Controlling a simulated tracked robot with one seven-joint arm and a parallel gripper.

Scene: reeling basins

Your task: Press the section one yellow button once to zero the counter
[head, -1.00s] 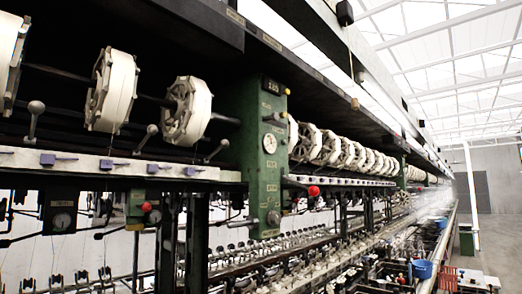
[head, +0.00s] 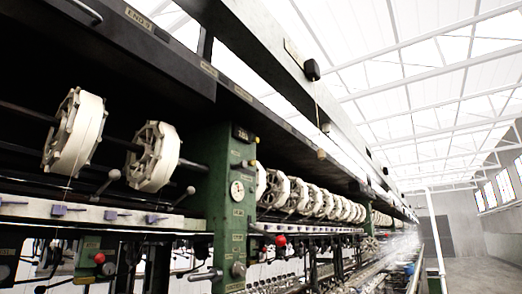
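A green post (head: 228,205) of the reeling machine stands left of the middle in the head view. Near its top is a small dark counter (head: 241,134) with pale digits, too small to read surely. A small yellowish knob (head: 257,140) sits just right of the counter, on the post's right edge; I cannot tell for sure that it is the section one button. A round white dial (head: 237,190) is lower on the post. My gripper is not in view.
White reels (head: 155,157) line the machine on both sides of the post. Red ball knobs (head: 280,241) and metal levers (head: 189,192) stick out below them. A dark beam (head: 130,40) overhangs. Open floor (head: 480,273) lies at the far right.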

